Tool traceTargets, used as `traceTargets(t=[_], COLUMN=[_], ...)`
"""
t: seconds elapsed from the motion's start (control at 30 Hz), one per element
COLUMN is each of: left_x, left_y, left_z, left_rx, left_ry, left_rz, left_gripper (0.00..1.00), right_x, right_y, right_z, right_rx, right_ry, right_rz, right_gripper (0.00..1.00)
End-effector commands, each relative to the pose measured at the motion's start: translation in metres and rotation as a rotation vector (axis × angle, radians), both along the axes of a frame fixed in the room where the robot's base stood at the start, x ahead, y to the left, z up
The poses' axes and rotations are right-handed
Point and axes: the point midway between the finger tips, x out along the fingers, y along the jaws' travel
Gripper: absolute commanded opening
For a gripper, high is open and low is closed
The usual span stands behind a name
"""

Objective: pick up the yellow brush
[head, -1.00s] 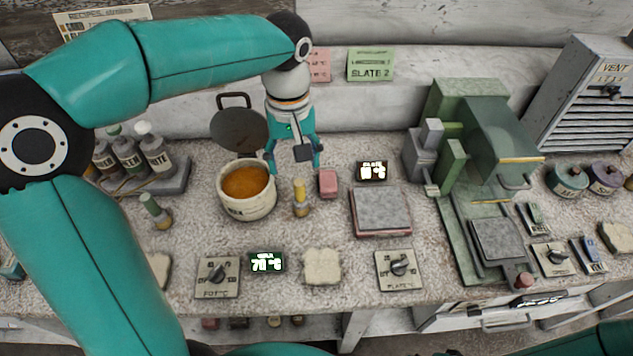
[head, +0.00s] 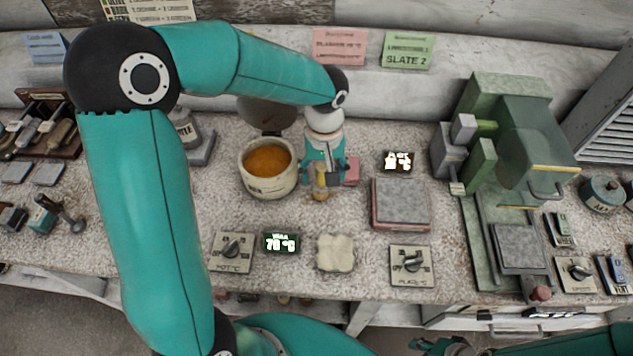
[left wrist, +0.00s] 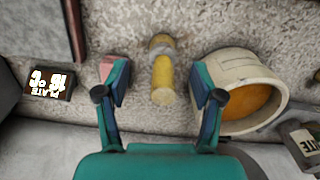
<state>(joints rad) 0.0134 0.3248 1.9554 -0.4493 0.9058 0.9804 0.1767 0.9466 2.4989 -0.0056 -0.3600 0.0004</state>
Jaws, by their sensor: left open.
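The yellow brush (head: 320,183) stands on the speckled counter just right of the cream pot of orange liquid. In the left wrist view the brush (left wrist: 163,78) shows a yellow handle and a greyish band. My left gripper (head: 324,172) is open and points down over the brush. In the left wrist view its fingers (left wrist: 160,85) are on either side of the handle, with a gap on both sides. In the head view the gripper partly hides the brush. A small teal and dark part of my right arm (head: 445,345) shows at the bottom edge; its jaws are unclear.
The cream pot (head: 268,185) is close on the left of the gripper. A pink block (head: 351,170) is close on its right, partly hidden. A grey slab plate (head: 401,200) and a green press (head: 500,150) stand further right. A cream pad (head: 335,253) lies in front.

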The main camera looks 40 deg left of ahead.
Motion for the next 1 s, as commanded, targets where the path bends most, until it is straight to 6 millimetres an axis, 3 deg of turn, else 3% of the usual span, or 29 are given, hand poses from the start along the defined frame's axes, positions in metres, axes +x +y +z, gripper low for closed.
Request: traceTargets(t=[0.4, 0.67, 1.0], left_x=[0.003, 0.004, 0.004], left_y=[0.009, 0.009, 0.009], left_z=[-0.047, -0.050, -0.049], left_rx=[0.001, 0.001, 0.000], left_ry=[0.003, 0.002, 0.001], left_rz=[-0.001, -0.001, -0.001], left_gripper=[0.67, 0.66, 0.09], right_x=[0.000, 0.000, 0.000], right_y=[0.000, 0.000, 0.000], right_z=[0.013, 0.012, 0.012], right_rx=[0.000, 0.000, 0.000], right_ry=[0.000, 0.000, 0.000], right_rz=[0.000, 0.000, 0.000], right_gripper=[0.35, 0.35, 0.35])
